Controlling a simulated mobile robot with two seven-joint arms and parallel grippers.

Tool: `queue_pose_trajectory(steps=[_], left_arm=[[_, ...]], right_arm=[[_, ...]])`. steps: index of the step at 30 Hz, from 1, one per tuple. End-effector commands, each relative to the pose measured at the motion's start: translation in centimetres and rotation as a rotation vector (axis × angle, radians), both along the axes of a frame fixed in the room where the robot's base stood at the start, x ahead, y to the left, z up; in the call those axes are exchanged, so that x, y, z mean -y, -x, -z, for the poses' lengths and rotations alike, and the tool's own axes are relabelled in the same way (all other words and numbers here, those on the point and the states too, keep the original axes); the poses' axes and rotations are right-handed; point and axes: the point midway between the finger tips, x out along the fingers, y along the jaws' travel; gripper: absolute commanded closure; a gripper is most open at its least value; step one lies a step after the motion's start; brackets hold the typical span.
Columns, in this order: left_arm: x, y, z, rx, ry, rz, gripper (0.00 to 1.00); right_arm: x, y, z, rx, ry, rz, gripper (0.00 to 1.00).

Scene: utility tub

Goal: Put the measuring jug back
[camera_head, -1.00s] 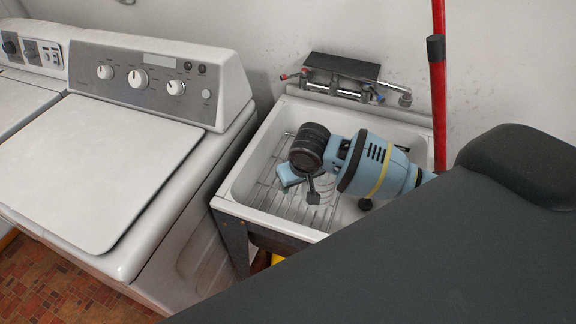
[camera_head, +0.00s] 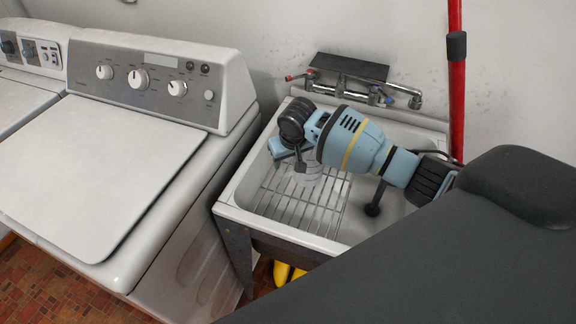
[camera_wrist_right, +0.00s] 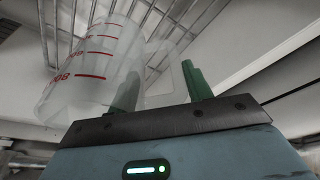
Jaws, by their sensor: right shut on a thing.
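The measuring jug (camera_wrist_right: 90,65) is clear plastic with red marks. In the right wrist view its handle side lies at my right gripper's green fingers (camera_wrist_right: 160,88), which are shut on it. In the head view my right gripper (camera_head: 289,160) is over the left part of the white utility tub (camera_head: 228,196). The jug (camera_head: 310,174) shows there faintly, just beside the gripper and over the wire rack. The gap between jug and rack is hard to judge. My left gripper is not in view.
A wire rack (camera_head: 300,207) covers the tub's left side. A wall tap (camera_head: 345,86) with a dark shelf is behind the tub. A red pole (camera_head: 457,100) stands at the right. A white washing machine (camera_head: 110,165) stands close at the left. Yellow objects (camera_head: 282,273) lie below the tub.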

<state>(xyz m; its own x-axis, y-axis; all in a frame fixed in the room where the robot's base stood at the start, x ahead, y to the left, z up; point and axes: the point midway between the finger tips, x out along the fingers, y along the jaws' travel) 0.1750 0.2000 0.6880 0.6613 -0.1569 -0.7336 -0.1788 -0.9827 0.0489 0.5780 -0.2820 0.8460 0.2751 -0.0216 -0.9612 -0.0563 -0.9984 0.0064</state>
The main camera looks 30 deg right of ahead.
Motion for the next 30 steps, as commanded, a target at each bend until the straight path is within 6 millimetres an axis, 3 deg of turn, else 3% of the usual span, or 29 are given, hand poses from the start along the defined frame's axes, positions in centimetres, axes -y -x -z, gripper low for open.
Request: queue_pose_trajectory(steps=[1,5,17,18,23,30], left_arm=[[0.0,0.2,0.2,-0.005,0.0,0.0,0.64],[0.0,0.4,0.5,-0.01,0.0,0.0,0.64],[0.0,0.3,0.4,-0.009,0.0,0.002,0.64],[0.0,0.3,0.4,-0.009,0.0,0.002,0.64],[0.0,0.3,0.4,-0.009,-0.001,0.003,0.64],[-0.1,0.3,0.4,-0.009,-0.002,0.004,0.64]], right_arm=[[0.0,0.3,1.3,-0.009,0.002,0.001,1.0],[0.0,0.2,2.9,-0.007,0.003,0.0,1.0],[0.0,0.2,3.3,-0.004,0.002,0.001,1.0],[0.0,0.2,3.3,-0.004,0.002,0.0,0.48],[0.0,0.2,3.3,-0.004,0.002,0.0,0.28],[0.1,0.2,3.3,-0.004,0.002,0.0,0.28]])
